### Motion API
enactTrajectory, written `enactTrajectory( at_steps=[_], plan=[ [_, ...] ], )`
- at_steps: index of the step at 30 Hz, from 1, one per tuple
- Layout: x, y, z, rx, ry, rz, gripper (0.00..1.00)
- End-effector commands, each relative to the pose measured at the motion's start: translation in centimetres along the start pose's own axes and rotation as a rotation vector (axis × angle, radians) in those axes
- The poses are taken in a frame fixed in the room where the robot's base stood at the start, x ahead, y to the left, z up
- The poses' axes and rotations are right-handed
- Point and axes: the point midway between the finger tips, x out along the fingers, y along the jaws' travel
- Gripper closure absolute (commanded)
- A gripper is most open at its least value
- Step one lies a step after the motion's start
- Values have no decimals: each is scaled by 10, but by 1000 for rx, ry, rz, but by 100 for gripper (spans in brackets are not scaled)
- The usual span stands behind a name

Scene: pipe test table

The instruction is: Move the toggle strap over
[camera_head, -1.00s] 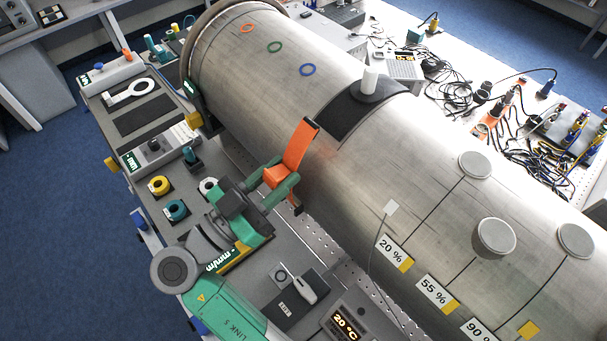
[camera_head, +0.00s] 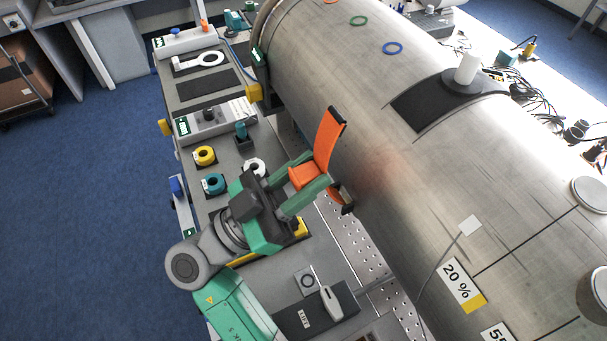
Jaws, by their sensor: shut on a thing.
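The orange toggle strap (camera_head: 326,142), with black ends, stands up between the green fingers of my gripper (camera_head: 305,180). My gripper is shut on the strap near its lower part. The strap is raised over the perforated bench strip, beside the near side of the large metal pipe (camera_head: 400,150). Its black lower end is close to the pipe wall; I cannot tell whether it touches. A dark pad (camera_head: 425,105) with a white cylinder (camera_head: 467,68) sits on top of the pipe, up and right of the strap. The fingers partly hide the strap's lower part.
Yellow (camera_head: 204,154), teal (camera_head: 213,183) and white (camera_head: 254,167) rolls lie on the bench left of my gripper. A grey device (camera_head: 216,120) stands behind them. A dark mat (camera_head: 318,315) with a white tool lies in front. A 20 % label (camera_head: 460,284) is on the pipe.

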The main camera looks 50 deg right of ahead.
Motion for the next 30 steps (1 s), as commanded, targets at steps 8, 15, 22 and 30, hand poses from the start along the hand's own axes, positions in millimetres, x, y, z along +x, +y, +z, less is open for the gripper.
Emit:
enactTrajectory(
  at_steps=[8, 15, 22, 30],
  plan=[
    [-2, -1, 4, -6, -5, -4, 64],
    [-1, -1, 3, -4, -4, -3, 51],
    [-21, -1, 3, -3, -2, -5, 51],
    [-70, -1, 3, -4, -3, -5, 51]
  ],
)
